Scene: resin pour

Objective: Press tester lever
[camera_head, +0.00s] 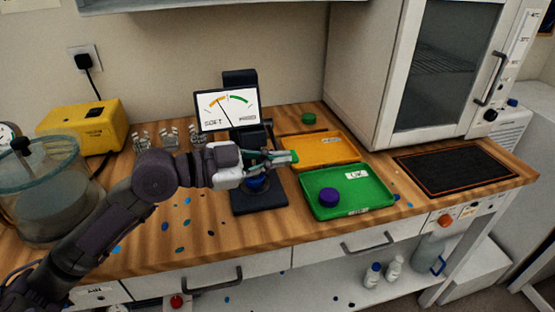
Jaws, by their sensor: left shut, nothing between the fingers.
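The tester (240,80) stands upright near the back of the wooden bench, with a black base (262,202). Its display (227,109) shows a dial with orange and green arcs, the needle left of centre by the orange, and the word SOFT. A blue round piece (257,184) sits on the base below my gripper. My left gripper (282,158) is shut across the front of the tester, with green at its tip. The lever is hard to tell apart from the fingers, so contact is unclear. My right gripper is not in view.
An orange tray (298,144) and a green tray (322,208) holding a blue puck (328,197) lie right of the tester. A green puck (309,118) stands behind. A white oven (395,120) is at back right, a glass vessel (40,190) at left.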

